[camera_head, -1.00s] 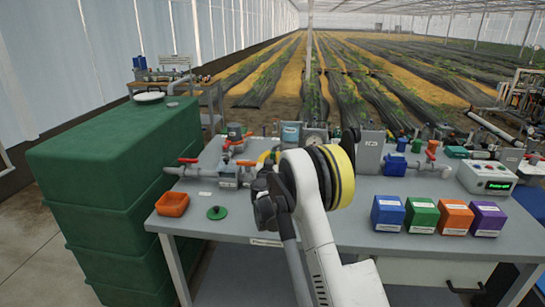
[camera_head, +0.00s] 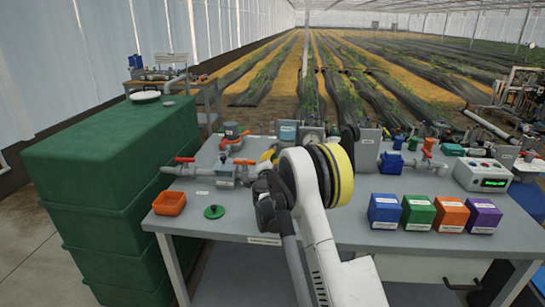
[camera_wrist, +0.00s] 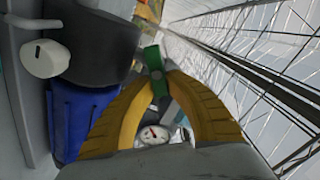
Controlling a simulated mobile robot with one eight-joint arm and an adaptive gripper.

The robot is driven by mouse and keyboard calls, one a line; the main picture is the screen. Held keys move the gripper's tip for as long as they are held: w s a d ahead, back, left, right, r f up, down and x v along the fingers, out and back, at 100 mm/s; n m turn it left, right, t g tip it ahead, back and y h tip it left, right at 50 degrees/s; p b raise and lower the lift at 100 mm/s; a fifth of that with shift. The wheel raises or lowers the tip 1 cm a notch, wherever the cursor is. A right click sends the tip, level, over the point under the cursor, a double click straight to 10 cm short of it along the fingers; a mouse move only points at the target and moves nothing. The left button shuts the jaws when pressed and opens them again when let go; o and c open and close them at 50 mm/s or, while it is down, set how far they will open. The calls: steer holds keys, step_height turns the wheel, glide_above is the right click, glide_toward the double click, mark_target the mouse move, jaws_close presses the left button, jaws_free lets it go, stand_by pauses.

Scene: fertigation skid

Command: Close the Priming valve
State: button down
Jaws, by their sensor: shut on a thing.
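In the wrist view, the two yellow fingers of my gripper (camera_wrist: 160,82) close in around a green handle (camera_wrist: 153,62), which sits at their tips. No label shows on it, so I cannot confirm that it is the Priming valve's. The valve body below it is not clear. In the head view my white arm and its dark wrist hide the fingertips and the handle. Red-handled valves on grey pipe (camera_head: 185,160) stand left of my arm, their labels too small to read.
A round gauge (camera_wrist: 154,135) shows between the fingers. A green tank (camera_head: 100,155) stands left of the bench. A blue box (camera_head: 385,211) and other coloured boxes stand to the right.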

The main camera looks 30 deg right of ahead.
steer(key=m, duration=0.3)
steer(key=shift+d+f+m, duration=0.1)
steer(key=shift+f+m, duration=0.45)
steer(key=shift+m, duration=1.45)
steer(key=c, duration=1.4)
jaws_free()
steer(key=shift+s, duration=0.1)
steer(key=v, duration=1.2)
